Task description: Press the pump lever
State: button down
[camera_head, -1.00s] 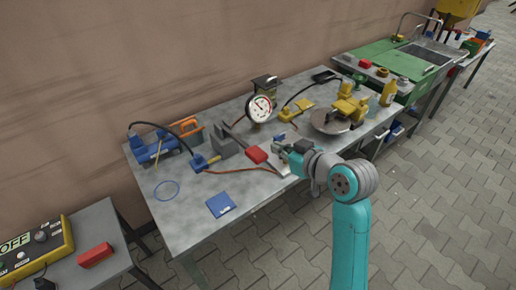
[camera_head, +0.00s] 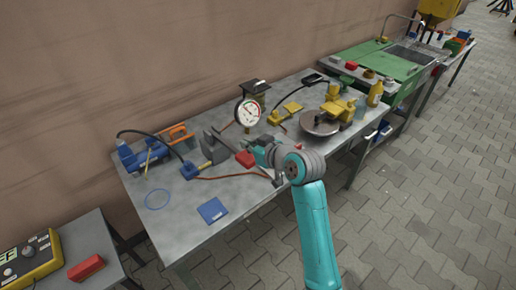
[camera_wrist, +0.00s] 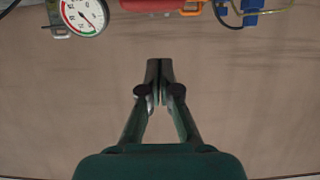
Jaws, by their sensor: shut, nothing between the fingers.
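The pump lever has a red grip (camera_head: 245,158) at the end of a dark arm rising to a grey pump block (camera_head: 214,147) on the steel table. The red grip shows level along the top edge of the wrist view (camera_wrist: 150,4). My gripper (camera_head: 258,151) is just right of the grip in the head view; contact cannot be made out. In the wrist view, its fingertips (camera_wrist: 160,64) are together with nothing between them, below the red grip in the picture.
A round gauge (camera_head: 248,112) stands behind the lever. A blue clamp-like tool (camera_head: 146,155), a blue pad (camera_head: 212,210) and a yellow device on a disc (camera_head: 322,123) share the table (camera_head: 180,222). A red-brown hose (camera_head: 222,178) runs in front of the pump.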

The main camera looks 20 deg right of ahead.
aim_at(249, 160)
jog(key=f, duration=0.4)
jog(key=shift+s, duration=0.2)
jog(key=shift+f, duration=0.1)
